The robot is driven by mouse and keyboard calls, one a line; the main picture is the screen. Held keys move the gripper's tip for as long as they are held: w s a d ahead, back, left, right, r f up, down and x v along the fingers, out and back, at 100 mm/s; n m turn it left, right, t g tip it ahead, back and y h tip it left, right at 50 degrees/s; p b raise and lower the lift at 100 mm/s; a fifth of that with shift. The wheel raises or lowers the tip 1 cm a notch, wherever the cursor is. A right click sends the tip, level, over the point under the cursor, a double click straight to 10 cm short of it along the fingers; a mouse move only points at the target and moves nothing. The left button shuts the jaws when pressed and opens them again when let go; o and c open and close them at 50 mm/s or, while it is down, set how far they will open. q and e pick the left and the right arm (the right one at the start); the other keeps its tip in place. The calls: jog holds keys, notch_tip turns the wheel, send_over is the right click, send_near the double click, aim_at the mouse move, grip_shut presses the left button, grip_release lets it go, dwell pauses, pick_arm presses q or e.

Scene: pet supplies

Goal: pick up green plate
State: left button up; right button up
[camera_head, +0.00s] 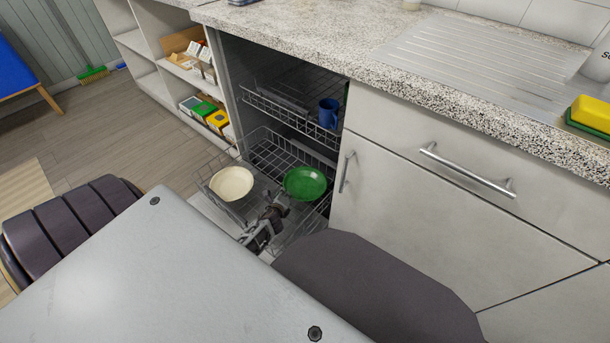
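A round green plate (305,183) rests in the lower wire rack (268,147) of an open cabinet under the counter. My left gripper (276,211) is just in front of the plate, at its lower left in the picture. The gripper is small and dark, and I cannot tell whether its fingers are open or shut, or whether they touch the plate's rim. My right gripper is not in view.
A cream bowl (232,183) sits in the rack left of the plate. A blue mug (328,113) stands in the upper rack (290,98). The closed cabinet door (430,210) with a metal handle borders the opening on the right. An open shelf (190,75) stands left.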

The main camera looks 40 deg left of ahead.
aim_at(288, 186)
pick_arm(q)
jog(key=shift+w, duration=0.1)
dwell(0.3)
jog(key=shift+b+x, duration=1.55)
jog(key=shift+x, duration=0.95)
grip_shut()
jog(key=shift+r, duration=0.2)
